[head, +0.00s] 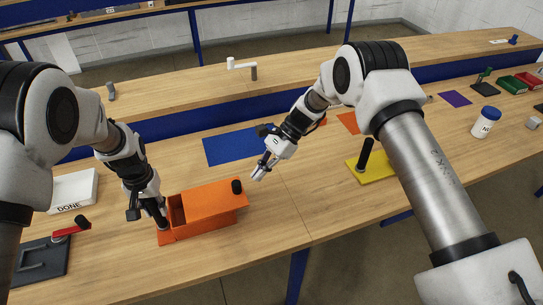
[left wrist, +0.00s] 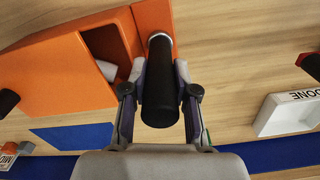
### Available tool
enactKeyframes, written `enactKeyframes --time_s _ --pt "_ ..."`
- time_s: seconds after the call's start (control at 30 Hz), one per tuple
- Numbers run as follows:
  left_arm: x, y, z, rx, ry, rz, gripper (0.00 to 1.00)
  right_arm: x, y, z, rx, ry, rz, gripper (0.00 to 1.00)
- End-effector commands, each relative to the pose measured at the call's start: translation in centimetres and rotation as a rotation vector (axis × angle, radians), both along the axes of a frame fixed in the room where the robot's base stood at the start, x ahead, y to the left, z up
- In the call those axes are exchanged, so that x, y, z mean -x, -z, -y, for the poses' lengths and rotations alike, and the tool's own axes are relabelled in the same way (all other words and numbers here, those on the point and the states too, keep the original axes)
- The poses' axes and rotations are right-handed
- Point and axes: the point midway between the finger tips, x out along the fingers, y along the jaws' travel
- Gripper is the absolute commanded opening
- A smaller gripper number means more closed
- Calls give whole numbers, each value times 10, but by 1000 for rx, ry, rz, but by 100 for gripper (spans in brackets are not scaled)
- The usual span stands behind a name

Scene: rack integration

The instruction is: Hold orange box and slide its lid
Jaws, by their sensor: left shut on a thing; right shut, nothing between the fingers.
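The orange box (head: 215,212) stands on the table in front of me, with an opening at its left end. A black knob (head: 236,186) stands at its right end. In the left wrist view the orange box (left wrist: 55,65) shows a dark opening with a pale object (left wrist: 107,70) inside. My left gripper (head: 162,221) is shut on a black upright handle (left wrist: 160,85), beside the opening, at an orange plate (left wrist: 152,17). My right gripper (head: 262,170) is shut and empty, above the table to the right of the black knob and apart from it. I cannot tell where the lid's edges run.
A white DONE tray (head: 73,191) and a dark board with a red handle (head: 68,231) lie left. A blue mat (head: 232,147) lies behind the box. A yellow plate with a black post (head: 371,168) stands right.

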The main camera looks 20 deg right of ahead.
Motion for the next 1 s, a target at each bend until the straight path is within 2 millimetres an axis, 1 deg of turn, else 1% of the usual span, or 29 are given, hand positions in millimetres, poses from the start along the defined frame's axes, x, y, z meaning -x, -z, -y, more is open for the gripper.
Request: enactKeyframes --time_s 0.03,0.1,0.2,0.63,0.73,0.9,0.97,1.0 --pt "0 0 0 0 0 0 3 2 -3 -10 2 -4 3 0" --pt "0 0 0 0 0 0 3 4 -3 -20 1 -3 3 0" --pt "0 0 0 0 0 0 3 6 -3 -29 1 -1 3 0" --pt "0 0 0 0 0 0 3 7 -3 -35 2 -2 4 0" --pt "0 0 0 0 0 0 3 7 -3 -48 2 -3 5 0" --pt "0 0 0 0 0 1 3 8 -3 -76 1 -4 5 0" --pt "0 0 0 0 -1 1 4 8 -3 -80 0 -3 4 0" --pt "0 0 1 1 -1 1 6 8 -3 -81 -1 -2 3 0"
